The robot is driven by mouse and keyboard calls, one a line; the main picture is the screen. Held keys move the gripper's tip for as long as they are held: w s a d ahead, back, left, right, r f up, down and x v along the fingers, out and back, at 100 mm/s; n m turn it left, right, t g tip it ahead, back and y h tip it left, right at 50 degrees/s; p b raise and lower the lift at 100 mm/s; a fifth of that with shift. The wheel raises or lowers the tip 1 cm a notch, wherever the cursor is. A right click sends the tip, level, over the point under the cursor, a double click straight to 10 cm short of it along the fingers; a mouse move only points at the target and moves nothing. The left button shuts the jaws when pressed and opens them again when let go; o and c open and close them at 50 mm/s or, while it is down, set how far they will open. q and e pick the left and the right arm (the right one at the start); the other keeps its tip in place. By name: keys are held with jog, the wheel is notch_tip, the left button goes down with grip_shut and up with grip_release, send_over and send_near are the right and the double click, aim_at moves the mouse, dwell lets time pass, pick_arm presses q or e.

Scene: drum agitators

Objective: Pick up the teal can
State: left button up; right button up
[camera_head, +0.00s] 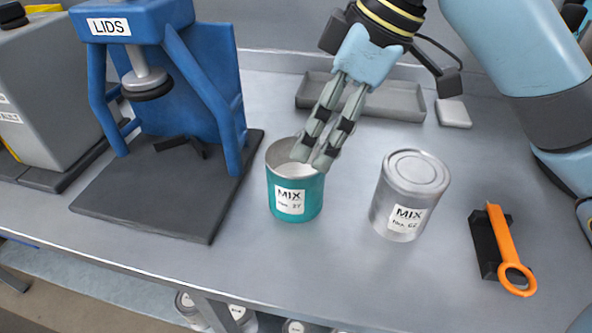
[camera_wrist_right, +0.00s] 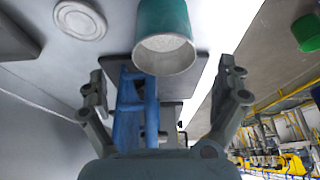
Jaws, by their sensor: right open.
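The teal can (camera_head: 277,190) stands upright and open-topped on the bench, with a white MIX label. My right gripper (camera_head: 312,158) comes down from above, its fingertips overlapping the can's right rim in the head view. In the right wrist view the teal can (camera_wrist_right: 163,18) shows its open mouth towards the camera, and the open fingers of the right gripper (camera_wrist_right: 163,78) stand apart on either side, with nothing held. I cannot tell whether a finger touches the rim. My left gripper is in neither view.
A closed silver MIX can (camera_head: 405,195) stands close to the right. A blue LIDS press (camera_head: 210,85) on a dark base stands at left. An orange tool (camera_head: 507,250) lies at far right. A grey tray (camera_head: 395,101) sits behind. The bench in front is clear.

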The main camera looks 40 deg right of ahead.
aim_at(296, 168)
jog(key=x, duration=0.4)
jog(key=b+x, duration=0.1)
jog(key=x, duration=0.3)
jog(key=shift+s+a, duration=0.2)
jog(key=shift+a, duration=0.05)
jog(key=shift+w+a+f, duration=0.1)
jog(key=shift+w+f, duration=0.05)
jog(key=shift+f, duration=0.25)
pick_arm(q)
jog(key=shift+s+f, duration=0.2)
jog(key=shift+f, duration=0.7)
pick_arm(e)
jog(key=c, duration=0.5)
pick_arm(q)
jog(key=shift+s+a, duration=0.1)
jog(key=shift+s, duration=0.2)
pick_arm(e)
jog(key=c, duration=0.8)
